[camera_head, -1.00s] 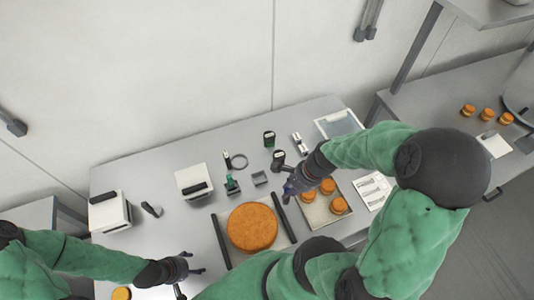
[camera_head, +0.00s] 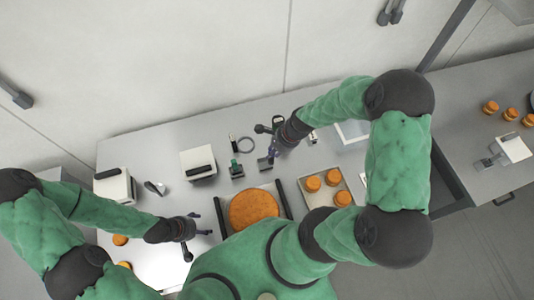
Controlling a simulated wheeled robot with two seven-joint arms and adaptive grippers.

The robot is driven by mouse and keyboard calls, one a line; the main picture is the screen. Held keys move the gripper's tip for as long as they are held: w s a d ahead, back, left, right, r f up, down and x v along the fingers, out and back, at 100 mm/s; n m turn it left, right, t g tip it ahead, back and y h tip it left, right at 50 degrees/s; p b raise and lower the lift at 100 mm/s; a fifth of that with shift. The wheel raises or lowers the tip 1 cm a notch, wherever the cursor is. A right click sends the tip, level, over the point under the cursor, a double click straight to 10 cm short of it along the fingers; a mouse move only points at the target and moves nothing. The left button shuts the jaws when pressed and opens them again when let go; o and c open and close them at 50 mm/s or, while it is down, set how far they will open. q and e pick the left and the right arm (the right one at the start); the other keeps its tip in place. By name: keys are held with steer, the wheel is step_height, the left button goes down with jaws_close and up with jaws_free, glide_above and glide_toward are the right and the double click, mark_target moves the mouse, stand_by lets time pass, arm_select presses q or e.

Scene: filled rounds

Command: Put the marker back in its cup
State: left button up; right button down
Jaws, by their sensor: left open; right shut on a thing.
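A small grey square cup (camera_head: 264,164) stands on the table near the middle. My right gripper (camera_head: 269,142) is just behind the cup, shut on a small dark thing. That thing is probably the marker, but it is mostly hidden by the fingers and too small to make out. I cannot tell whether it touches the cup. My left gripper (camera_head: 199,241) is open and empty over the front left of the table.
A green-and-black stamp-like item (camera_head: 236,170) stands left of the cup, with a dark ring (camera_head: 246,144) behind. A round orange slab (camera_head: 253,209) lies in front between dark bars. A tray (camera_head: 334,206) of orange rounds is at right. A white box (camera_head: 198,163) stands left.

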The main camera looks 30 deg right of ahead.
steer(key=w+a+f, duration=0.1)
steer(key=w+f, duration=0.2)
steer(key=f, duration=0.3)
steer(key=shift+f, duration=0.4)
steer(key=shift+f, duration=0.2)
steer(key=c, duration=1)
jaws_free()
steer(key=shift+r, duration=0.1)
steer(key=v, duration=1.2)
steer(key=shift+p, duration=0.3)
